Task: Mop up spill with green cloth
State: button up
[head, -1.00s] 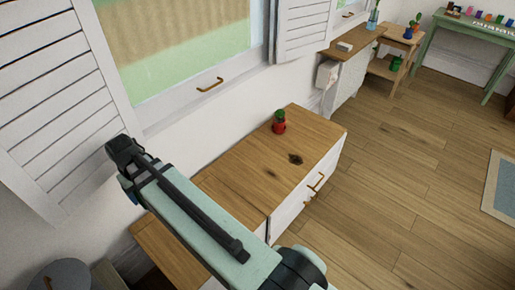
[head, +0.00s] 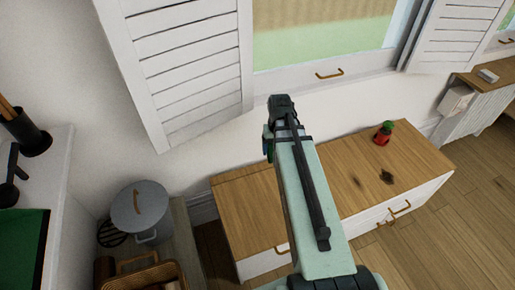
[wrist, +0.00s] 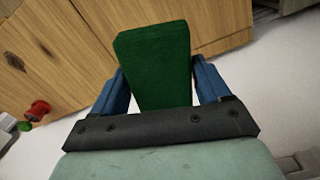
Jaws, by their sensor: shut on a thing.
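My gripper (wrist: 157,85) is shut on the green cloth (wrist: 154,60), which stands up as a flat block between the two blue fingers in the wrist view. A dark brown blotch, seemingly the spill (head: 387,177), lies on the right part of the wooden cabinet top (head: 350,205). The blotch also shows at the left of the wrist view (wrist: 14,61). The cloth is apart from it.
A red pot with a green plant (head: 383,136) stands on the cabinet behind the blotch. A lidded grey pot (head: 141,212) and a wicker basket (head: 150,275) are at lower left. A white shutter (head: 185,75) and the window wall rise behind my arm.

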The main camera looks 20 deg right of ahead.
jog(key=d+f+m, duration=0.2)
jog(key=d+f, duration=0.1)
jog(key=d, duration=0.7)
jog(key=d+f+m, duration=0.2)
jog(key=d+f, duration=0.1)
jog(key=d, duration=0.7)
jog(key=m, duration=0.2)
send_over(353, 146)
notch_tip(353, 146, down, 15)
jog(key=shift+s+a+f, duration=0.1)
jog(key=shift+s+f, duration=0.05)
jog(key=shift+f, duration=1.35)
jog(key=shift+s+f, duration=0.1)
jog(key=shift+f, duration=1.4)
jog(key=shift+s+f, duration=0.7)
jog(key=shift+f, duration=0.1)
jog(key=shift+c, duration=0.4)
jog(key=shift+s, duration=2.95)
jog(key=w, duration=0.7)
jog(key=shift+w, duration=0.2)
jog(key=shift+s, duration=3.6)
jog(key=shift+w, duration=3.45)
jog(key=shift+w+r, duration=0.1)
jog(key=shift+w, duration=0.1)
notch_tip(353, 146, up, 8)
